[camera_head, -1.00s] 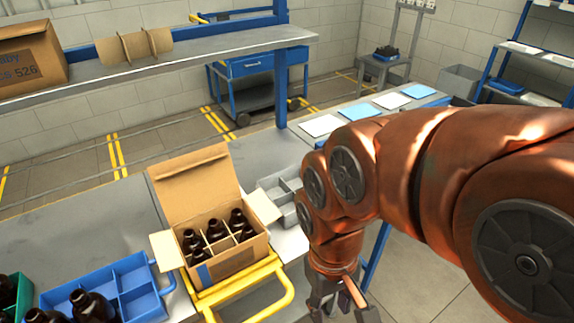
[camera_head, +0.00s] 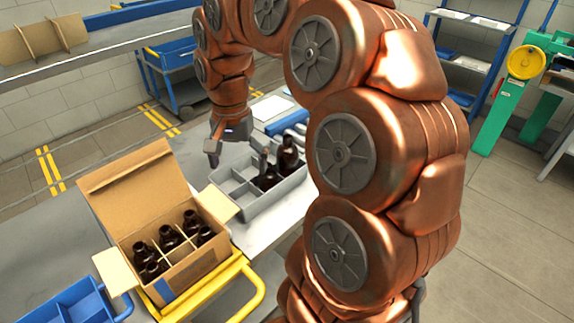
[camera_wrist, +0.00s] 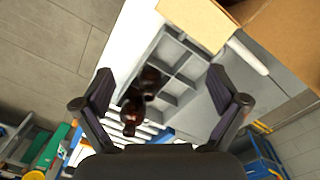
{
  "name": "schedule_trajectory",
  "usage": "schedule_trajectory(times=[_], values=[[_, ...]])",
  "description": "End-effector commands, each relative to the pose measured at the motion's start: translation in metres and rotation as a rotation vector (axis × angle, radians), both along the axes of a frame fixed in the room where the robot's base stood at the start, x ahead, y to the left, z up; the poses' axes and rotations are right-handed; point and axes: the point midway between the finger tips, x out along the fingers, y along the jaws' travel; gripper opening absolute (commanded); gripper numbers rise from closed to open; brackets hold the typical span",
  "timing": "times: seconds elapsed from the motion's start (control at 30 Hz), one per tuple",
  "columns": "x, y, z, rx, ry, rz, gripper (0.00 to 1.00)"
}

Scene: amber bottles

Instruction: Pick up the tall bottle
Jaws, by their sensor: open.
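A grey divided tray (camera_head: 262,207) stands on the bench and holds two dark brown bottles near its right end. The taller-looking bottle (camera_head: 288,155) stands at the back right; a lower-looking one (camera_head: 268,180) is just in front and left of it. My gripper (camera_head: 238,158) is open and empty above the tray, left of the taller bottle. In the wrist view, my gripper (camera_wrist: 160,74) has its fingers spread over the tray (camera_wrist: 185,62). The taller bottle (camera_wrist: 131,115) and the other bottle (camera_wrist: 150,76) show between the fingers, left of centre. My arm hides the tray's right side in the head view.
An open cardboard box (camera_head: 190,262) with several brown bottles stands left of the tray, its flaps raised. A yellow handle frame (camera_head: 255,290) is in front. A blue divided tray (camera_head: 75,308) is at lower left. A shelf (camera_head: 100,45) runs above the bench's back.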

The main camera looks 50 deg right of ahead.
Motion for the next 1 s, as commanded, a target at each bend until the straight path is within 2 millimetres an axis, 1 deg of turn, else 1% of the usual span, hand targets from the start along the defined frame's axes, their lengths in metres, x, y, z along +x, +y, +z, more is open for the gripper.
schedule_trajectory(times=[0.03, 0.07, 0.1, 0.2, 0.3, 0.4, 0.43, 0.5, 0.6, 1.0], values=[[0.013, -0.021, -0.004, -0.001, -0.007, -0.095, 0.97], [0.018, -0.034, -0.004, -0.002, -0.011, -0.153, 0.97], [0.024, -0.050, -0.006, -0.004, -0.010, -0.232, 0.97], [0.035, -0.092, -0.009, -0.011, -0.017, -0.423, 0.97], [0.041, -0.130, -0.014, -0.020, -0.021, -0.592, 0.97], [0.041, -0.160, -0.018, -0.027, -0.024, -0.723, 0.97], [0.041, -0.166, -0.019, -0.028, -0.022, -0.754, 0.97], [0.039, -0.178, -0.021, -0.032, -0.020, -0.808, 0.97], [0.038, -0.187, -0.023, -0.035, -0.021, -0.850, 0.97], [0.039, -0.190, -0.048, -0.036, -0.021, -0.857, 0.97]])
